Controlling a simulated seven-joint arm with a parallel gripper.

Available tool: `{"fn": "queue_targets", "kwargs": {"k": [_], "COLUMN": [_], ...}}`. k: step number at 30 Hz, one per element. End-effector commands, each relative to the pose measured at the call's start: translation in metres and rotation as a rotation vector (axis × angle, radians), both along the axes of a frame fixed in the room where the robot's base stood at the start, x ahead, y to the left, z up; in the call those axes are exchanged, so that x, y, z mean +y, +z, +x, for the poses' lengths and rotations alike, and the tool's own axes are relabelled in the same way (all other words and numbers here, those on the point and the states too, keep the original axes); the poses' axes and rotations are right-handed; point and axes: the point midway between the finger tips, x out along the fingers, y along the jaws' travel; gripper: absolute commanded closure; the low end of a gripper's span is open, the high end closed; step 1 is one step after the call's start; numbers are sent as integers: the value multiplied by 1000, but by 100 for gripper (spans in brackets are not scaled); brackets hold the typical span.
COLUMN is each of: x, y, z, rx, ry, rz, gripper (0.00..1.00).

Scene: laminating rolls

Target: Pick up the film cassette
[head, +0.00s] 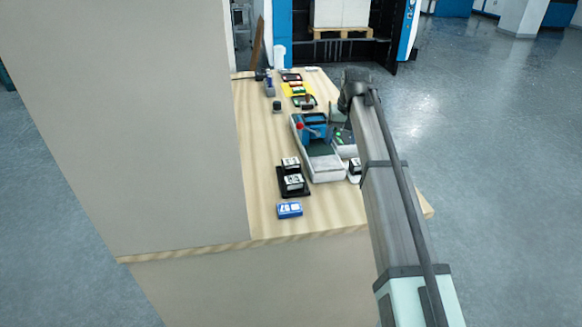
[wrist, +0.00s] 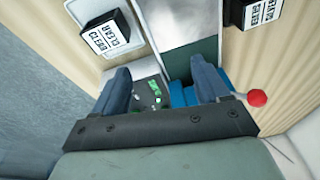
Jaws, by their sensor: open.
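A black-and-white film cassette (wrist: 105,35), its label seeming to read "CLEAR", stands alone at the upper left in the wrist view. In the head view the lone cassette (head: 355,169) stands right of the laminating machine, partly hidden by my arm. Two similar cassettes, a rear one (head: 291,163) and a front one (head: 293,183), sit on a black tray left of the machine. One labelled cassette (wrist: 261,10) shows at the upper right in the wrist view. My gripper (wrist: 161,85) is open and empty over the machine, apart from the cassettes. Its fingertips are unclear in the head view.
The laminating machine (head: 325,168) has a red knob (wrist: 257,98) and stands mid-table. A blue box (head: 289,210) lies near the front of the wooden table (head: 335,212). A yellow tray (head: 292,89) and small items lie farther back. A tall beige panel (head: 150,130) borders the left.

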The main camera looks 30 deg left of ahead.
Motion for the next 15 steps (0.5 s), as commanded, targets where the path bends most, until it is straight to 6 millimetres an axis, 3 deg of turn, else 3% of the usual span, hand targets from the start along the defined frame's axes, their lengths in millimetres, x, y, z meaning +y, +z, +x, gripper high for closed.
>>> {"fn": "queue_targets", "kwargs": {"k": [1,6,10,15], "x": [22,69,91,102], "y": [11,36,48,54], "z": [-19,-70,-97,-113], "rx": [-2,-1,0,-1], "ry": [39,139,187,212], "rz": [-10,-48,-67,-80], "gripper": [26,26,26,26]}}
